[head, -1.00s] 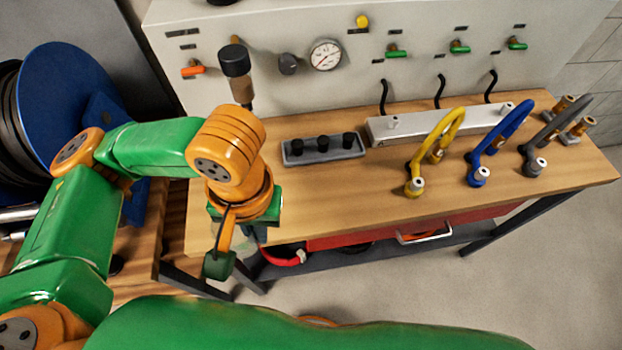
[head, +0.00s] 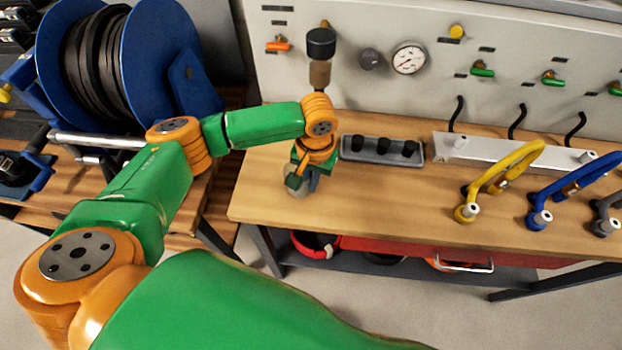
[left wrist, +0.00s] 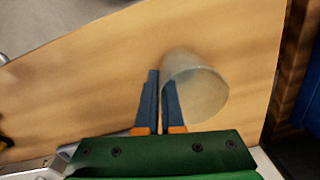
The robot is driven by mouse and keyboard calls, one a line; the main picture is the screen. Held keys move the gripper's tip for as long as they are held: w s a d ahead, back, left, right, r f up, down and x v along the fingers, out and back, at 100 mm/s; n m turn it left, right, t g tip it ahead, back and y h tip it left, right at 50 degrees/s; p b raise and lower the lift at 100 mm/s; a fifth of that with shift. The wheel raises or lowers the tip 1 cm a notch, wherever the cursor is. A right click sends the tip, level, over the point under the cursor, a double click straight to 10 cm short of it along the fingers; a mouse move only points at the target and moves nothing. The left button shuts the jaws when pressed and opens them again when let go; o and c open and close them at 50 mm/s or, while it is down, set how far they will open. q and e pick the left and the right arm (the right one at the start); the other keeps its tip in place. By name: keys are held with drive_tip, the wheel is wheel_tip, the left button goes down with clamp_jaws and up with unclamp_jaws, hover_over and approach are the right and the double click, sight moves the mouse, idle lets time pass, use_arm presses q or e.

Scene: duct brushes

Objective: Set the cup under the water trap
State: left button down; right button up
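The translucent cup (left wrist: 205,92) is just right of my fingertips in the left wrist view, its near rim overlapped by the right-hand finger. In the head view the cup (head: 293,189) shows as a pale shape under my left gripper (head: 303,180), near the bench's left end. The two blue fingers of my left gripper (left wrist: 160,100) are close together with a narrow gap. I cannot tell whether the cup's wall is between them, or whether the cup touches the bench. The water trap (head: 320,72), with a black top and amber bowl, hangs on the panel behind. My right gripper is out of view.
A grey block with black knobs (head: 382,149) is on the wooden bench right of my gripper. A silver manifold (head: 505,150) and coloured hoses (head: 500,178) are farther right. A blue hose reel (head: 165,50) is at the left. The bench front (head: 380,205) is clear.

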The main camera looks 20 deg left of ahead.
use_arm(q)
drive_tip(key=shift+w+f, duration=0.1)
drive_tip(key=shift+f, duration=0.05)
drive_tip(key=c, duration=1.1)
unclamp_jaws()
drive_tip(key=shift+o, duration=0.2)
